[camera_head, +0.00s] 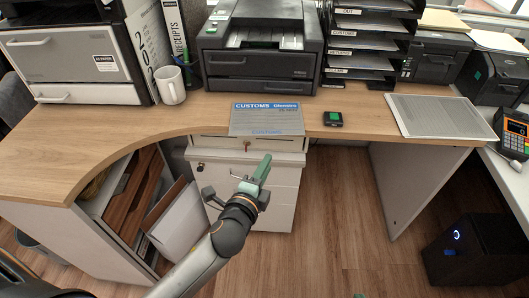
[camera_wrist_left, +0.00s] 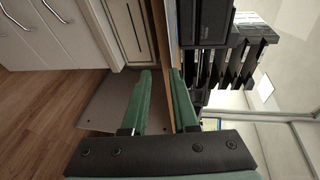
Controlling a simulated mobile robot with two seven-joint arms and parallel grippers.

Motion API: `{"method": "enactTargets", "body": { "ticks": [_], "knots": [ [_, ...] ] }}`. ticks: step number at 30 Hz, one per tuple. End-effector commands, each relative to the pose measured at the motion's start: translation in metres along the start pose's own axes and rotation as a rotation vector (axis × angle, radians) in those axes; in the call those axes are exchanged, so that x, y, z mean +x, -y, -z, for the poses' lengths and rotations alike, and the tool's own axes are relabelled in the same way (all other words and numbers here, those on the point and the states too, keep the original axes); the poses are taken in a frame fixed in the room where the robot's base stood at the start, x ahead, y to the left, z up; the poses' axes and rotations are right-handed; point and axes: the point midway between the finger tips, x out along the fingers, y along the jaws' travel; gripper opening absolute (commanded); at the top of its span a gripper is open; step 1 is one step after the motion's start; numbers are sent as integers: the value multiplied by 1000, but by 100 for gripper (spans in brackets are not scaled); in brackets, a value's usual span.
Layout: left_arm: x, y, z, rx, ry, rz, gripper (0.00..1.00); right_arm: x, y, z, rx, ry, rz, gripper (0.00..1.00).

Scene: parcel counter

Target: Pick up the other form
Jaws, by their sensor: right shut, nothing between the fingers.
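A grey form with a blue header reading CUSTOMS (camera_head: 266,119) lies flat at the counter's front edge, in the middle of the head view. My left gripper (camera_head: 263,167) is in front of the counter, just below the form in the picture and apart from it. In the left wrist view, its two green fingers (camera_wrist_left: 162,75) are parted with nothing seen between them. At the bottom edge of the head view, only a small green tip of what looks like my right gripper (camera_head: 359,296) shows, holding nothing that I can see.
White drawers (camera_head: 262,190) stand under the counter (camera_head: 190,117). A black printer (camera_head: 262,50), a labelled tray stack (camera_head: 358,45) and a white mug (camera_head: 170,85) line the back. A small black-green device (camera_head: 333,118) lies right of the form. A pale flat panel (camera_head: 440,116) is farther right.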

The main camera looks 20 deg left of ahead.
Motion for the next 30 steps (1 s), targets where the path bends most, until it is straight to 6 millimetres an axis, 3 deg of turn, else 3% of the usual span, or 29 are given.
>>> {"method": "enactTargets", "body": {
  "ticks": [21,30],
  "knots": [
    [79,17,-30,-3,1,0,28,0,-5,-9,3,13,-10,0],
    [98,20,-37,-3,1,-1,28,0,-3,-8,9,11,-8,0]
  ]
}}
